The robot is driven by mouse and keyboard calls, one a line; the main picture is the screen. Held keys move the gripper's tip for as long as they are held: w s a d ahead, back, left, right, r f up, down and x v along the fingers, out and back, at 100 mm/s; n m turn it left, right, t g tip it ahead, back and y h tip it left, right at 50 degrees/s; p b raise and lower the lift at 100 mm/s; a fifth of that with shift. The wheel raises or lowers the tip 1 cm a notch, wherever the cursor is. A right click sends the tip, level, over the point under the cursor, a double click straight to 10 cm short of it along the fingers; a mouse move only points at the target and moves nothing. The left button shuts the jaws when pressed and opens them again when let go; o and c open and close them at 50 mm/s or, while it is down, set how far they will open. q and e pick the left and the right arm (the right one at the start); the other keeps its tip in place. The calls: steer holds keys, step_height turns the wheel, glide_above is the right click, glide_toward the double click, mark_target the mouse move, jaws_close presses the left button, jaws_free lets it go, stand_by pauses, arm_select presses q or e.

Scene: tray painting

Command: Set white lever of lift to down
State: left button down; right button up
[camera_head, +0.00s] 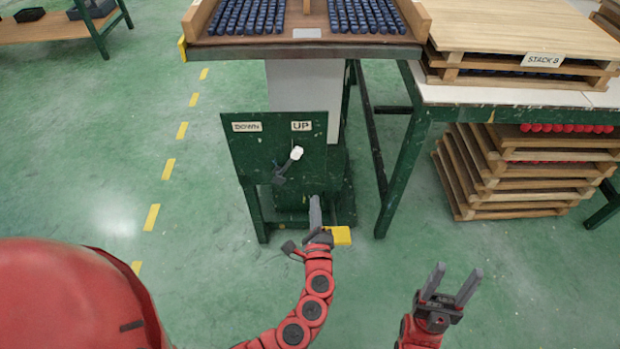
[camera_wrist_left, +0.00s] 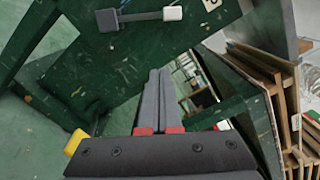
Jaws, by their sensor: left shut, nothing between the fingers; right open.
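The lift's dark green panel (camera_head: 245,150) carries a DOWN label (camera_head: 247,127) on the left and an UP label (camera_head: 301,126) on the right. The white-knobbed lever (camera_head: 296,153) tilts up and right, its knob just under the UP label. In the left wrist view the lever (camera_wrist_left: 172,13) lies at the top, beyond my fingers. My left gripper (camera_head: 315,200) is shut and empty, below and slightly right of the lever, apart from it. It also shows in the left wrist view (camera_wrist_left: 160,75). My right gripper (camera_head: 449,273) is open and empty at the lower right.
A tray of dark blue pieces (camera_head: 305,46) rests on top of the lift. A yellow pedal-like block (camera_head: 341,236) is at the lift's foot, close to my left gripper. A table with stacked wooden trays (camera_head: 500,170) beneath stands at right.

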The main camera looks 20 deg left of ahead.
mark_target(290, 163)
arm_select(q)
steer(key=shift+r, duration=0.2)
steer(key=shift+a, duration=0.1)
steer(key=w+a, duration=0.2)
steer(key=w, duration=0.1)
steer(key=w+a+r, duration=0.1)
steer(key=w+a, duration=0.1)
steer(key=w, duration=0.1)
steer(key=w+a+r, duration=0.1)
steer(key=w+a, duration=0.1)
steer(key=w, duration=0.1)
steer(key=shift+w+a, duration=0.15)
steer(key=shift+a, duration=0.15)
steer(key=shift+r, duration=0.1)
stand_by(0.3)
